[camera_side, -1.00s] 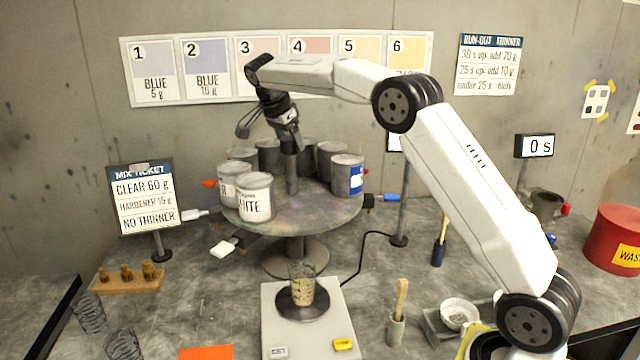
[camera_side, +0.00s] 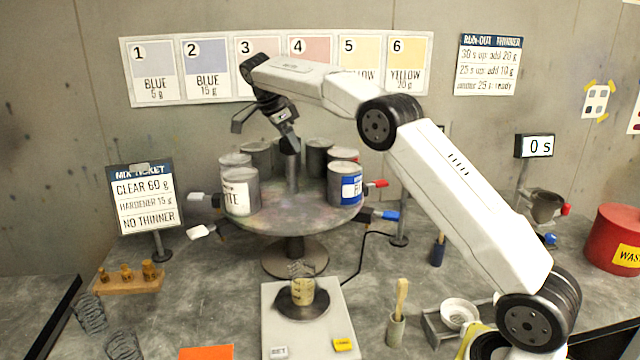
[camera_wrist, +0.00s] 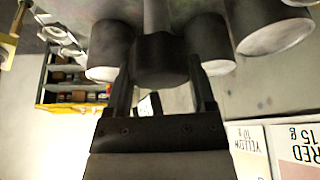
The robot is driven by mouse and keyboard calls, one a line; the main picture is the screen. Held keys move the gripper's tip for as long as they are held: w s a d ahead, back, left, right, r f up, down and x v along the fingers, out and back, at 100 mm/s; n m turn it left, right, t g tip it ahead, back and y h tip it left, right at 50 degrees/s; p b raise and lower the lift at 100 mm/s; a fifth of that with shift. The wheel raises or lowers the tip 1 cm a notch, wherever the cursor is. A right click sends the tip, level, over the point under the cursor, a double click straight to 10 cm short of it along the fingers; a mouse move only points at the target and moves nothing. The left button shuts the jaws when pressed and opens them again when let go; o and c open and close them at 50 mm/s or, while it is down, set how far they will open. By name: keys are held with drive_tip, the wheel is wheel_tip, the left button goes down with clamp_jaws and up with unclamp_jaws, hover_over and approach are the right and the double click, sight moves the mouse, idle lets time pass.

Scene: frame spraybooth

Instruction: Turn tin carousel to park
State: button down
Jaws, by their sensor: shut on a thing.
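The tin carousel (camera_side: 300,216) is a round grey table on a pedestal, with several grey tins standing on it around a central post. A tin with a white label (camera_side: 240,190) stands at the front left, and a blue-labelled tin (camera_side: 343,185) at the front right. My gripper (camera_side: 289,144) is over the carousel's middle, at the top of the post. In the wrist view its two fingers (camera_wrist: 161,78) are on either side of a dark faceted knob (camera_wrist: 160,60), shut on it. The labels of the rear tins are hidden.
Coloured tap handles stick out from the carousel rim, including red (camera_side: 377,184) and blue (camera_side: 388,215). A scale (camera_side: 275,320) with a cup (camera_side: 302,291) stands in front. The mix ticket (camera_side: 143,197) is to the left and a viscosity cup (camera_side: 546,206) to the right.

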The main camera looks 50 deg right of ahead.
unclamp_jaws()
drive_tip(key=shift+r, duration=0.15)
drive_tip(key=shift+r, duration=1.4)
drive_tip(key=s+a+r, duration=0.3)
drive_tip(key=s+r, duration=0.7)
drive_tip(key=s, duration=0.3)
drive_tip(key=shift+s+a, duration=0.25)
drive_tip(key=shift+s, duration=0.05)
